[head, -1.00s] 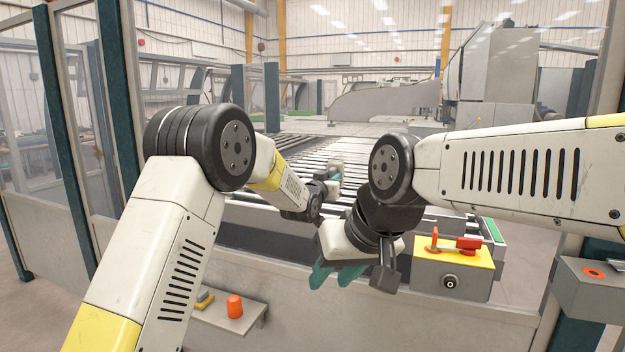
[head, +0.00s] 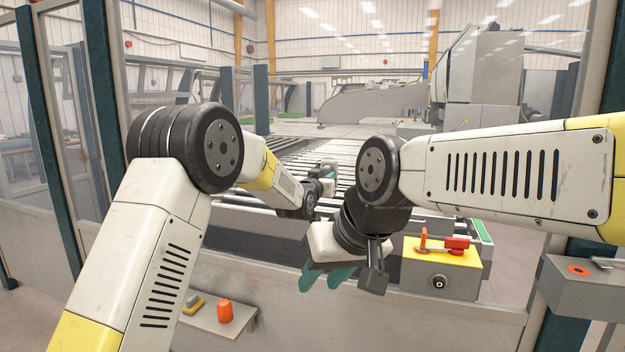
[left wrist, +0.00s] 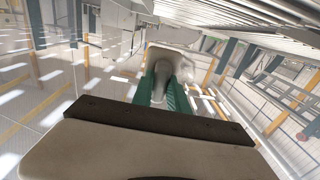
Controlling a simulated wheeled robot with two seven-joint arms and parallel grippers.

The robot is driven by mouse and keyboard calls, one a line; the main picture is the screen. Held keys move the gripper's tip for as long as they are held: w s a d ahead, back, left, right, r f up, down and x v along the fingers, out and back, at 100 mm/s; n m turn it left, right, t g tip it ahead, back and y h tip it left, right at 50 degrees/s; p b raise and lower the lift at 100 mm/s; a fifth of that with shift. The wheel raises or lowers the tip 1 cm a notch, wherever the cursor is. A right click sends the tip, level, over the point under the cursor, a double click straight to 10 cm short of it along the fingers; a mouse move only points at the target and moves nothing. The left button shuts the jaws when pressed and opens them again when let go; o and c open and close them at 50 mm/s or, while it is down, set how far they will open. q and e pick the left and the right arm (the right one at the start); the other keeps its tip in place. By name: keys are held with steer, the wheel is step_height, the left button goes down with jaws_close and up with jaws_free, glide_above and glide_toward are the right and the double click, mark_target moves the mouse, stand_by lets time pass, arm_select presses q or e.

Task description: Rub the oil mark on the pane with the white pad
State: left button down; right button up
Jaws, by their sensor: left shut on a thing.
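My left gripper (head: 328,172) is over the rollers in the head view, small and partly behind its own wrist. In the left wrist view its green fingers (left wrist: 165,98) are shut on a pale, whitish thing (left wrist: 168,62), which looks like the white pad. My right gripper (head: 326,279) is lower and nearer, its two green fingers apart with nothing seen between them. Clear panes show in the frame at the left (head: 62,95). I cannot make out an oil mark on any pane.
A roller table (head: 300,153) lies behind a grey front wall. A yellow-topped control box (head: 441,270) with a red handle stands right of my right gripper. A small shelf (head: 222,340) at the lower left holds an orange cylinder (head: 225,312) and a yellow-grey block (head: 193,304).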

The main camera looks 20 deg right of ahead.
arm_select(q)
steer(key=shift+w+a+r, duration=0.25)
steer(key=shift+w+a, duration=0.35)
steer(key=shift+a, duration=0.2)
steer(key=shift+w+a+r, duration=0.25)
steer(key=shift+w+a, duration=0.3)
steer(key=shift+a, duration=0.3)
steer(key=shift+w+a+r, duration=0.25)
steer(key=shift+w+a, duration=0.35)
steer(key=shift+a, duration=0.2)
steer(key=shift+r, duration=0.1)
steer(key=shift+s+d, duration=0.4)
steer(key=shift+d, duration=0.2)
steer(key=shift+s+d, duration=0.9)
steer(key=shift+d, duration=0.3)
steer(key=shift+s+d, duration=0.85)
steer(key=shift+d, duration=0.35)
steer(key=v, duration=0.6)
steer(key=shift+a, duration=0.1)
